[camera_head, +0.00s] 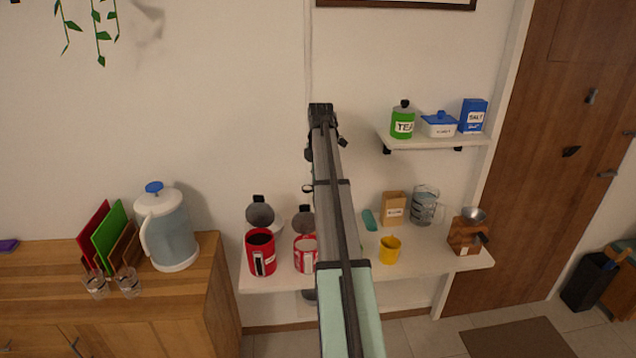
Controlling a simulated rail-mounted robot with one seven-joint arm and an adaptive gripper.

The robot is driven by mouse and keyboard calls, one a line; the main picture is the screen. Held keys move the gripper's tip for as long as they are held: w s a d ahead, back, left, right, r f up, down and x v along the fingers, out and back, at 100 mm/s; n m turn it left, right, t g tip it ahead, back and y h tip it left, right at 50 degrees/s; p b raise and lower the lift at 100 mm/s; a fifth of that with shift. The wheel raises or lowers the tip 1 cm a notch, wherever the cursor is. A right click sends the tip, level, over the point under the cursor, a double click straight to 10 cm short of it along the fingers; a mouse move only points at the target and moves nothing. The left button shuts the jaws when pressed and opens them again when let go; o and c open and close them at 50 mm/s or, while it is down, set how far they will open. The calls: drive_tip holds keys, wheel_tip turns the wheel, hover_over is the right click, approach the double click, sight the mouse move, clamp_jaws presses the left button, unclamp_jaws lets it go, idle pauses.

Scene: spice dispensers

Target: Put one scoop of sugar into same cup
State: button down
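A yellow cup (389,251) stands on the white lower shelf, right of my arm; its contents are not visible. Left of my arm stand two open red canisters: one with dark contents (260,254), and one with pale contents (304,254) partly hidden by my arm. Their labels are too small to read, so I cannot tell which is sugar. Dark rounded lids (260,214) show behind them. My arm rises through the middle of the picture, its far end in front of the wall. I cannot make out my gripper's fingers or a scoop.
A paper bag (394,210), glass measuring jug (426,205), teal item (370,220) and wooden grinder (466,234) crowd the lower shelf (435,263). The upper shelf (431,142) holds tea (402,122), a white box (438,126) and salt (473,115). A kettle (168,230) stands left.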

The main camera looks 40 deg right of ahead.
drive_tip(key=shift+s, duration=0.1)
drive_tip(key=shift+s+d+f, duration=0.1)
drive_tip(key=shift+s+d, duration=0.1)
drive_tip(key=shift+d, duration=0.15)
drive_tip(key=s+d+f, duration=0.7)
drive_tip(key=s+d, duration=0.2)
drive_tip(key=d, duration=0.2)
drive_tip(key=s+d+f, duration=0.7)
drive_tip(key=s+d, duration=0.1)
drive_tip(key=d, duration=0.4)
drive_tip(key=shift+s+f, duration=0.3)
drive_tip(key=shift+s, duration=0.1)
drive_tip(key=shift+d, duration=0.1)
drive_tip(key=shift+h, duration=0.3)
